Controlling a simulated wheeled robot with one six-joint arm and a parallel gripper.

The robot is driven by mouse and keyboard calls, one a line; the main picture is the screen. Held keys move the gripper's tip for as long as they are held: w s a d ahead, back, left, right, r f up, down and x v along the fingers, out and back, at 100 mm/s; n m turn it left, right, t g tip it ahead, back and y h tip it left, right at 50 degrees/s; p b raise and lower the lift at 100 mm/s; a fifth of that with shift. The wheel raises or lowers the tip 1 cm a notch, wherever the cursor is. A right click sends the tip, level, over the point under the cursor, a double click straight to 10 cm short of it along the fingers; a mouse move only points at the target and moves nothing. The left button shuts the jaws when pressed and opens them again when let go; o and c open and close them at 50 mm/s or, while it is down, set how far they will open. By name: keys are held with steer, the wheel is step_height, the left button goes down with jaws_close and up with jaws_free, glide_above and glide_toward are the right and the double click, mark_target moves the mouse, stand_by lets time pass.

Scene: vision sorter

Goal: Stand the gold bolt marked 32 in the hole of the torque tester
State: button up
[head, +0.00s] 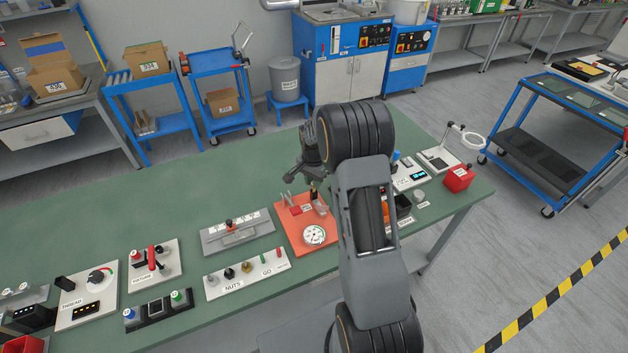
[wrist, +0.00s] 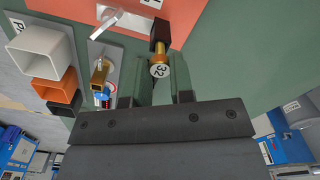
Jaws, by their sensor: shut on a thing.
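The gold bolt marked 32 (wrist: 159,70) is between the two fingers of my gripper (wrist: 159,76) in the wrist view, its numbered head facing the camera. Its far end meets a dark block (wrist: 160,32) at the edge of the orange plate; I cannot tell whether it is inside a hole. In the head view my gripper (head: 313,183) points down over the orange plate (head: 290,238), apparently the torque tester, with the gold bolt (head: 313,193) at its fingertips. The plate bears a white dial (head: 314,235). The hole itself is hidden.
A nuts and go rack (head: 246,270) and a grey fixture plate (head: 238,232) stand left of the tester. White, orange and dark square bins (wrist: 45,52) show in the wrist view. A red box (head: 459,179) is at the right. Green bench is clear behind the fixtures.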

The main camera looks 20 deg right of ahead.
steer(key=shift+f+b, duration=0.3)
steer(key=shift+f, duration=0.2)
steer(key=o, duration=1.3)
steer(key=shift+r+p, duration=2.6)
steer(key=shift+r, duration=1.45)
